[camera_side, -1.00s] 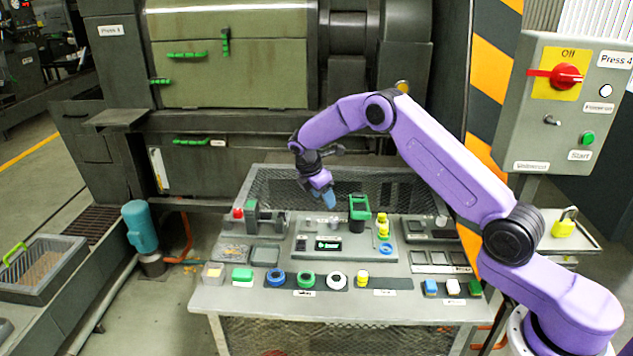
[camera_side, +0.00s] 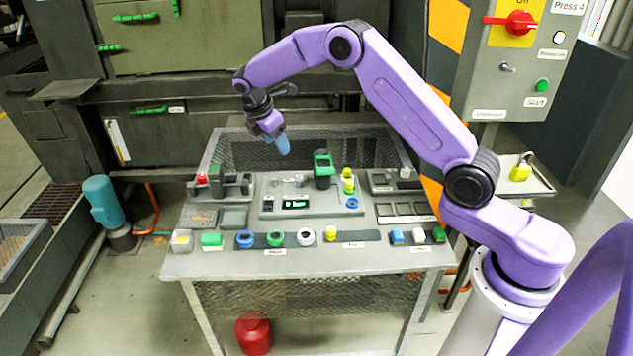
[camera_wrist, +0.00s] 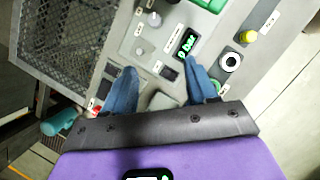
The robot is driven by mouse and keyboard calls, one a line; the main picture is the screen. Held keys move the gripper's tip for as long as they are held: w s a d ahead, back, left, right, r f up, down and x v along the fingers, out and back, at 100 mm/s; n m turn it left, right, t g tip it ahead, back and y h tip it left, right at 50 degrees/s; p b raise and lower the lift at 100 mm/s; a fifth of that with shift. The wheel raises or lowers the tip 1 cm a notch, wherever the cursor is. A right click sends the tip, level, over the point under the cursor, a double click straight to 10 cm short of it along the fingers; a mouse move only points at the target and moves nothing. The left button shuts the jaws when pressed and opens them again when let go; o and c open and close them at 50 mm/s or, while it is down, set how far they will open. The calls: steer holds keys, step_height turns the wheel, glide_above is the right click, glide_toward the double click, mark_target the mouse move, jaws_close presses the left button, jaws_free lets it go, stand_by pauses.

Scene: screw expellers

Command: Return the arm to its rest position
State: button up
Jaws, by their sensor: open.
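My gripper (camera_side: 283,145) hangs above the back left part of the work table (camera_side: 300,262), with its blue fingers pointing down and clear of everything. In the wrist view my gripper (camera_wrist: 160,88) shows its two blue fingers spread apart with nothing between them. Beyond the fingers lie the grey panel and its lit green display (camera_wrist: 187,43). My purple arm is raised and bent, reaching from its base at the right over the table.
The table carries a grey fixture with a display (camera_side: 295,204), a green-topped black device (camera_side: 323,168), and a front row of coloured rings and blocks, including a blue ring (camera_side: 244,239). A mesh guard (camera_side: 240,150) stands behind. A control box (camera_side: 515,60) stands at right.

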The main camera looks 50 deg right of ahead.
steer(key=s+a+r+m+y, duration=0.1)
steer(key=s+a+r, duration=0.25)
steer(key=s, duration=0.35)
steer(key=s+a+r+t+y, duration=0.1)
steer(key=s+a+r, duration=0.1)
steer(key=s+a, duration=0.3)
steer(key=s+a+r+m+y, duration=0.1)
steer(key=s+a+r, duration=0.2)
steer(key=s, duration=0.5)
steer(key=s+d+m, duration=0.1)
steer(key=s+d, duration=0.1)
steer(key=s, duration=1)
steer(key=s+d+m+g+y, duration=0.1)
steer(key=s+d, duration=0.2)
steer(key=s, duration=1)
steer(key=shift+s+d+f+y, duration=0.2)
steer(key=shift+f+y, duration=0.1)
steer(key=shift+f, duration=0.1)
steer(key=shift+c, duration=0.3)
